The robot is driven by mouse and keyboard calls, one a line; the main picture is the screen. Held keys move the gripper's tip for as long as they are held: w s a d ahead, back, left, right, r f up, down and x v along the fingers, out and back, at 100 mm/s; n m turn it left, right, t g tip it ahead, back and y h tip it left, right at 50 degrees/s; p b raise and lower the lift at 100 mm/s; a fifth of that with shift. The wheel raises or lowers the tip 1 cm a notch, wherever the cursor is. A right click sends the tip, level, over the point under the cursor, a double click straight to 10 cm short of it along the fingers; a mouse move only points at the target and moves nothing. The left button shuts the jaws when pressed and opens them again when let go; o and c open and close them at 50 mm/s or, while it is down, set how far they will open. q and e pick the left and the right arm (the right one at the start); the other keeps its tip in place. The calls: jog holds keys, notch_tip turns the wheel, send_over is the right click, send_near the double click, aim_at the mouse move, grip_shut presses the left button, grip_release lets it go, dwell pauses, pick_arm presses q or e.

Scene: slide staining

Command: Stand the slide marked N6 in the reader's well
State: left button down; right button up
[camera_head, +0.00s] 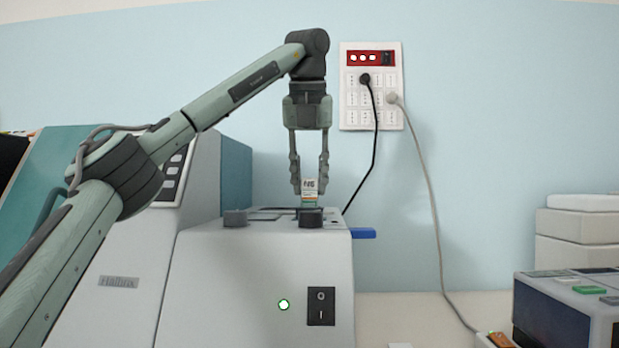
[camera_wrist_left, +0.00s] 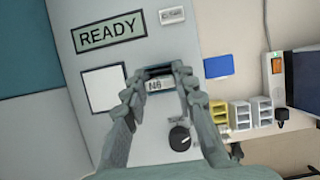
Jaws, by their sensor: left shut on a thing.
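The slide marked N6 (camera_head: 310,185) is upright, with its white label at the top, between the fingertips of my left gripper (camera_head: 310,190). The gripper points straight down and is shut on the slide. In the left wrist view the N6 label (camera_wrist_left: 154,86) also shows between the fingers. The reader (camera_head: 260,275) is the pale box with a lit green lamp and a rocker switch. The slide is over the reader's top, beside a dark slot (camera_wrist_left: 158,71). The slide's lower end is hidden, so I cannot tell whether it is in the well.
A black knob (camera_wrist_left: 180,138) and a READY display (camera_wrist_left: 110,33) are on the reader's top. A dark box (camera_head: 555,310) stands at the right. Cables hang from a wall socket panel (camera_head: 371,110).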

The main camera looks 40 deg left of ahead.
pick_arm(q)
jog(key=c, duration=1.1)
grip_release()
jog(key=shift+c, duration=0.2)
jog(key=v, duration=1.2)
